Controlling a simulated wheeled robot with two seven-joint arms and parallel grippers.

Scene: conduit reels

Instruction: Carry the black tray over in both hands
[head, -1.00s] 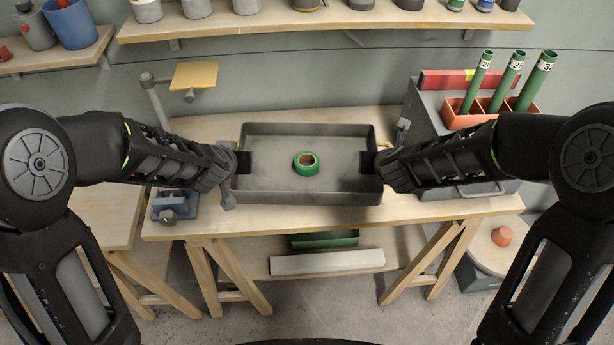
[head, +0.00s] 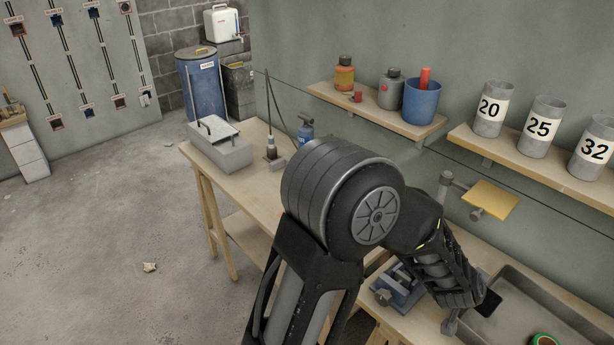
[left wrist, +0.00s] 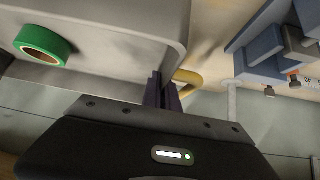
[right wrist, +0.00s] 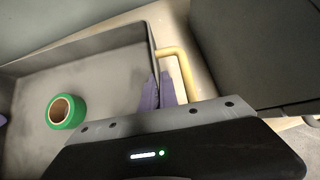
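The black tray (head: 517,305) is cut off at the lower right of the head view. A green tape roll (head: 543,340) lies inside it; it also shows in the left wrist view (left wrist: 42,45) and the right wrist view (right wrist: 66,111). My left gripper (left wrist: 163,92) has its fingers close together on the tray's side wall, beside a yellow handle (left wrist: 187,77). My right gripper (right wrist: 158,92) likewise grips the opposite wall, beside another yellow handle (right wrist: 182,68); the head view does not show it. I cannot tell whether the tray touches the bench.
A blue vise (head: 398,287) stands on the bench just left of the tray. A post with a yellow plate (head: 490,199) rises behind it. A second bench (head: 262,142) to the left holds a grey box (head: 218,143). Open concrete floor (head: 110,220) lies further left.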

